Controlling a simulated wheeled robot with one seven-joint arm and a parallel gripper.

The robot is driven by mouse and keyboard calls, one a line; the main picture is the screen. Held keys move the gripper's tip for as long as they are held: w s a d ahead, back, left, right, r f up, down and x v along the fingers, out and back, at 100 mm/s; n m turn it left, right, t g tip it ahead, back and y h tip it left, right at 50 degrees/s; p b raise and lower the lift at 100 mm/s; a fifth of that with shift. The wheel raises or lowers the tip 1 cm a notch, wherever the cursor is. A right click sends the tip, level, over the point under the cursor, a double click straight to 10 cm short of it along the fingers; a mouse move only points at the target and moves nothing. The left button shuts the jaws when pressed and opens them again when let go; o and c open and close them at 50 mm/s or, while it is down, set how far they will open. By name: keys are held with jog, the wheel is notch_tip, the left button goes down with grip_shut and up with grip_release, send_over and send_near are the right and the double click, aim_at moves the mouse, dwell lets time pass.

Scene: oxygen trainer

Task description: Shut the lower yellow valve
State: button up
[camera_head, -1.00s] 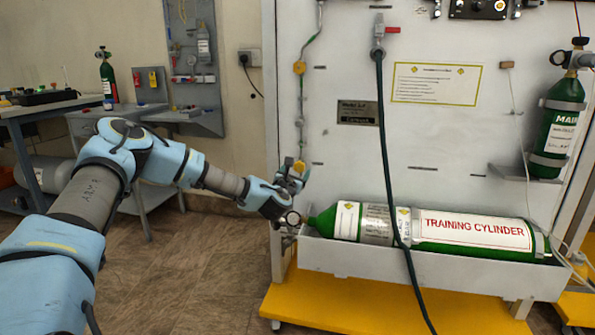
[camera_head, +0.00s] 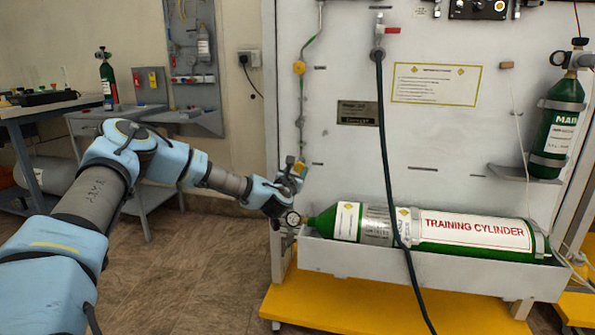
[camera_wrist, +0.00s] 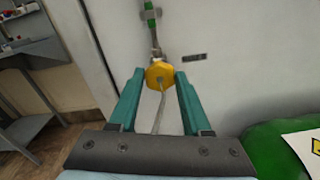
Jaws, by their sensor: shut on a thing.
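The lower yellow valve (camera_wrist: 159,75) is a yellow knob on a thin vertical line on the white panel. In the wrist view it sits between the two teal fingertips of my gripper (camera_wrist: 158,82), which is shut on it. In the head view my gripper (camera_head: 292,174) is at the panel's left side, just above the gauge, and a bit of the lower yellow valve (camera_head: 299,167) shows by the fingers. The knob's exact turn angle is hard to tell.
A green training cylinder (camera_head: 470,235) lies in a white trough (camera_head: 430,275) just right of my gripper. A round gauge (camera_head: 292,218) is close below. An upper yellow valve (camera_head: 299,67) is higher on the line. A dark hose (camera_head: 386,150) hangs in front of the panel.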

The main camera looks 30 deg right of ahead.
grip_shut()
jog(key=shift+m, duration=0.4)
jog(key=m+b, duration=0.1)
jog(key=m, duration=0.4)
jog(key=shift+s+f+m+b, duration=0.1)
jog(key=shift+m+b, duration=0.2)
jog(key=shift+b, duration=0.1)
jog(key=m+b, duration=0.1)
jog(key=m, duration=0.4)
jog(key=shift+m, duration=0.4)
jog(key=o, duration=1)
grip_release()
